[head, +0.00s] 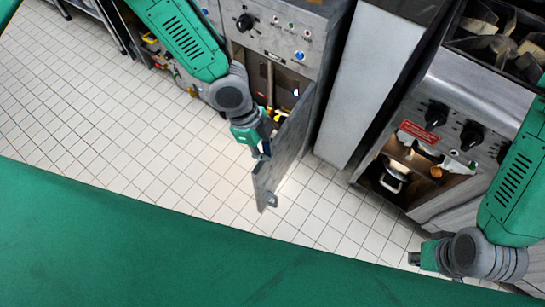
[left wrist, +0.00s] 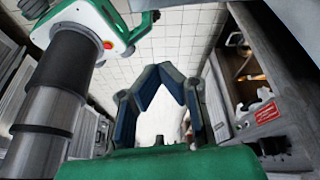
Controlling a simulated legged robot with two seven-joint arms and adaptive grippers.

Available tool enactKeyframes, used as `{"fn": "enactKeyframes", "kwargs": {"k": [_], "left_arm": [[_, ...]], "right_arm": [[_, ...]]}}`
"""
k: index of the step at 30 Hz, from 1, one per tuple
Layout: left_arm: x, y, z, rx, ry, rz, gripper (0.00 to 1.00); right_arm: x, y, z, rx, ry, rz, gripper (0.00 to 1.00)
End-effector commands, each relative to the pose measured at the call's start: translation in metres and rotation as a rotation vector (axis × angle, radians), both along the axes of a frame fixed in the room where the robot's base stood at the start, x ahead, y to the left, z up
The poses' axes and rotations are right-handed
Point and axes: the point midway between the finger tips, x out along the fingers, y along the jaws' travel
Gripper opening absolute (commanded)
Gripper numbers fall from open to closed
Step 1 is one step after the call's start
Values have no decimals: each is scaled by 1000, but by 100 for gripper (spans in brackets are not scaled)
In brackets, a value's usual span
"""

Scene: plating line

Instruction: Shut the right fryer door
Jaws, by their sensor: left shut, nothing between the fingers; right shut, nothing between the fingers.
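The right fryer door (head: 288,145) is a grey metal panel standing wide open in the head view. It is joined at the right side of the fryer (head: 275,40) and juts out over the floor, with a small handle (head: 272,200) near its free lower end. My left gripper (head: 263,152) is shut and empty, close to the left face of the door; I cannot tell whether it touches. In the left wrist view its fingers (left wrist: 160,72) meet at the tips. My right gripper (head: 413,258) is shut and empty at the lower right, well away from the door.
The open fryer cabinet shows yellow and red parts inside. A plain metal unit (head: 365,80) stands right of the door. Further right is a cooker with black knobs, a red label (head: 418,131) and an open compartment holding a pot (head: 394,178). White tiled floor (head: 130,130) is clear to the left.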

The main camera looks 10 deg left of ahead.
Motion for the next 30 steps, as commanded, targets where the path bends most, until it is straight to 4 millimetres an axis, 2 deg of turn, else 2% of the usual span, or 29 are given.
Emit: {"fn": "enactKeyframes", "kwargs": {"k": [1,3,8,20,24,30], "left_arm": [[9,0,7,6,-28,-38,0],[14,-1,7,14,-48,-67,0],[13,-7,-10,19,-50,-78,0],[5,-31,-90,11,-49,-73,0],[12,-11,-86,12,-50,-64,0],[15,3,-87,12,-50,-69,0]], "right_arm": [[0,0,5,0,0,0,0],[0,0,6,0,-1,0,0],[0,0,2,0,0,0,0],[0,0,-5,0,0,0,0],[0,0,-2,0,0,0,0],[0,0,-1,0,0,0,0]]}}
